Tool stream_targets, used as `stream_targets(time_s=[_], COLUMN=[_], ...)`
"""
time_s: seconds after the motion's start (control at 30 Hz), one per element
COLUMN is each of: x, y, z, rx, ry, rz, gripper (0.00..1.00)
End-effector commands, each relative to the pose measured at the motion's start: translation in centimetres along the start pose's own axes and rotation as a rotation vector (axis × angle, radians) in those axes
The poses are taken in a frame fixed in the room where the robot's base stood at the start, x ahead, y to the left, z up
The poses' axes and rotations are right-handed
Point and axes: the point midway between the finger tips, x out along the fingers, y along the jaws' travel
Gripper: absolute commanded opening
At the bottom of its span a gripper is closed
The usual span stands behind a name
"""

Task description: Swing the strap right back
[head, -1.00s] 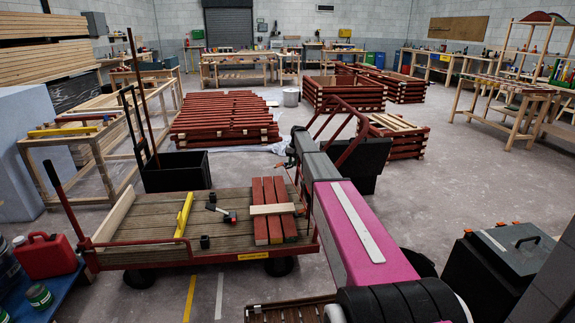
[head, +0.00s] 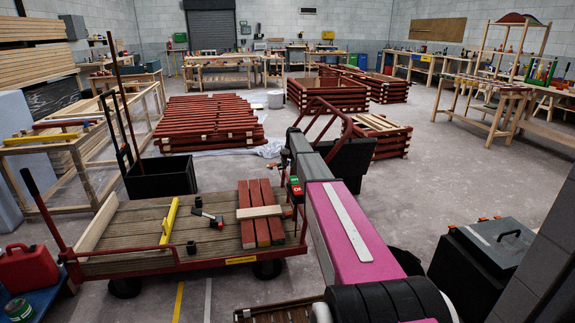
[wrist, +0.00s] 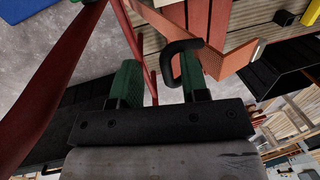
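My gripper (wrist: 158,75) has two green fingers set well apart. The hook is at the right finger; I cannot tell whether it touches. In the head view my gripper (head: 294,186) is small, at the right edge of the cart (head: 135,238), partly hidden by my arm. I cannot make out the strap there.
On the cart lie red battens (head: 247,234) under a pale crosspiece (head: 259,212), a yellow bar (head: 169,220) and a small black tool (head: 206,216). A black bin (head: 160,178) stands behind. Stacked red battens (head: 208,123) lie farther back.

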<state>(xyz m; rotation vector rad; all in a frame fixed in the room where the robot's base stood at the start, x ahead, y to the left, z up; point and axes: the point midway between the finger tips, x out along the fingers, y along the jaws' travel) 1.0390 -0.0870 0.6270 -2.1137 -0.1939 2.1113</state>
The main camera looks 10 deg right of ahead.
Motion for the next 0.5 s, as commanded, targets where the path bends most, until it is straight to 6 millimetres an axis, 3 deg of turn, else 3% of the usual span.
stream_targets(time_s=[0.17,0.5], x=[-0.7,-6.6], y=[0.1,0.1], z=[0.1,0.0], rx=[0.0,0.0], ry=[-0.003,0.002], rz=[0.003,0.001], gripper=[0.38,0.38])
